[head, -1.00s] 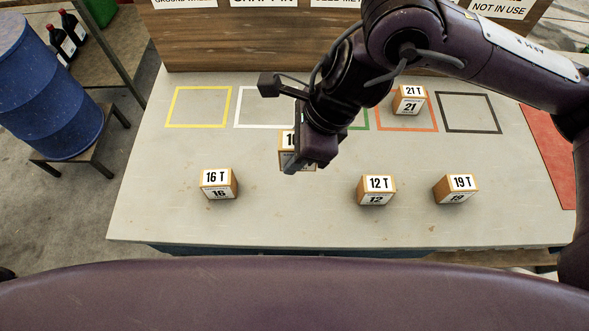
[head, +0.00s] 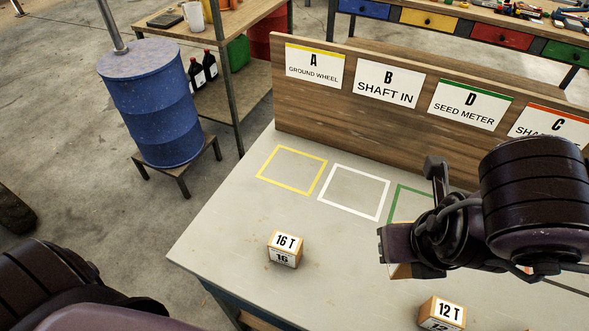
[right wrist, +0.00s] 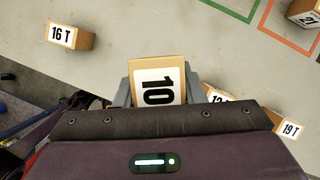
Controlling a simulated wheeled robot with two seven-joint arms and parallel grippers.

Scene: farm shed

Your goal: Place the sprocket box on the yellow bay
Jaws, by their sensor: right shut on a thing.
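The yellow bay (head: 291,170) is an empty yellow outline at the table's back left, below the sign "A GROUND WHEEL". My right gripper (head: 396,248) is to the right of and nearer than the bay, beside the green outline. It is shut on a small tan box (head: 400,271), mostly hidden in the head view. In the right wrist view the held box (right wrist: 157,82) shows a white label "10" between the fingers (right wrist: 158,92). I cannot tell its height above the table. My left gripper is not in view.
A 16 T box (head: 284,249) stands in front of the yellow bay, and a 12 T box (head: 441,312) is at the lower right. An empty white outline (head: 354,192) lies right of the yellow bay. The sign board (head: 400,117) stands behind the bays.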

